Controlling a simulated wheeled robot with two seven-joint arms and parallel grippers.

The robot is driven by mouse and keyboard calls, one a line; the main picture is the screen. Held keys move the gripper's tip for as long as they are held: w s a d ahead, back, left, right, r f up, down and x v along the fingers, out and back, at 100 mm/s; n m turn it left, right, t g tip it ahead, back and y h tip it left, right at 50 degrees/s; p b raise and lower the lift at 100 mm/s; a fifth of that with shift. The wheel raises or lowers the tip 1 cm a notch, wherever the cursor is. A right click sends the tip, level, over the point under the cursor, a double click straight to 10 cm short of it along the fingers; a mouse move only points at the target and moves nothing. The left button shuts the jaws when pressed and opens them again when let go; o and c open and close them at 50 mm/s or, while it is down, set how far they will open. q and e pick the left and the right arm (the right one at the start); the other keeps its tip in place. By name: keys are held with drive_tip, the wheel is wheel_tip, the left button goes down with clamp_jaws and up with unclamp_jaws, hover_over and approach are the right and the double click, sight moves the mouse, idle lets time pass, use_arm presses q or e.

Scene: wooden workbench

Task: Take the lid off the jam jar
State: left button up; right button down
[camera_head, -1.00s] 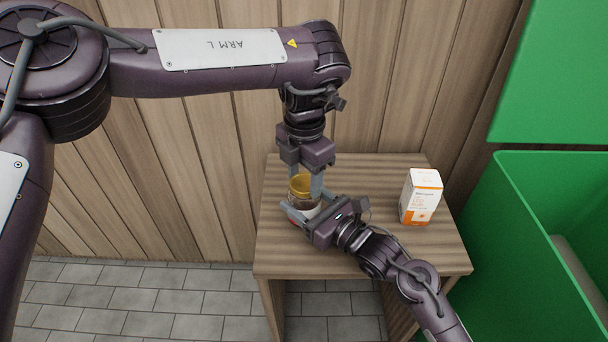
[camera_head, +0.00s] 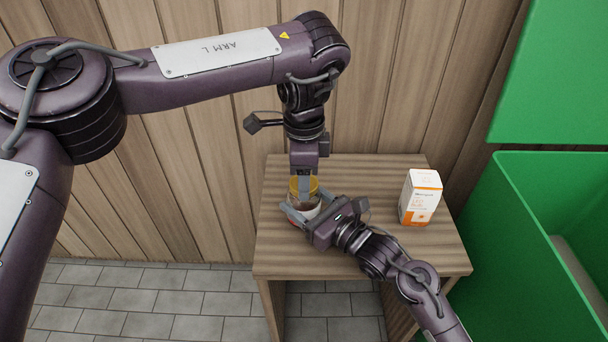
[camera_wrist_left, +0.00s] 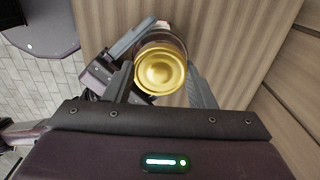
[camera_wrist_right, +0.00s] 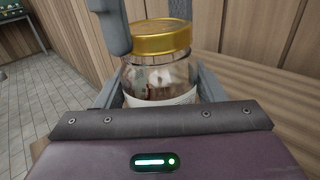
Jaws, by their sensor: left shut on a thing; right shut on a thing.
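The jam jar (camera_wrist_right: 158,82) is glass with a white label and dark contents. It stands upright on the small wooden bench, and in the head view (camera_head: 301,211) it is partly hidden by my grippers. The gold lid (camera_wrist_right: 160,36) sits on top of the jar; it also shows from above in the left wrist view (camera_wrist_left: 160,70). My left gripper (camera_head: 304,188) points straight down and is shut on the lid, one finger on each side. My right gripper (camera_head: 298,214) comes in from the right, low, and is shut around the jar's body.
A white and orange box (camera_head: 420,197) stands on the bench top (camera_head: 395,255), right of the jar. A green bin (camera_head: 530,240) stands right of the bench. A wooden plank wall (camera_head: 395,90) rises close behind.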

use_arm(q)
drive_tip(key=n, duration=0.4)
drive_tip(key=shift+a+n, duration=0.1)
drive_tip(key=shift+n, duration=0.2)
drive_tip(key=shift+o, duration=0.3)
drive_tip(key=shift+w, duration=0.1)
drive_tip(key=shift+r, duration=0.25)
drive_tip(key=shift+r, duration=0.9)
drive_tip(key=shift+r, duration=2)
use_arm(e)
drive_tip(key=shift+c, duration=1.3)
unclamp_jaws()
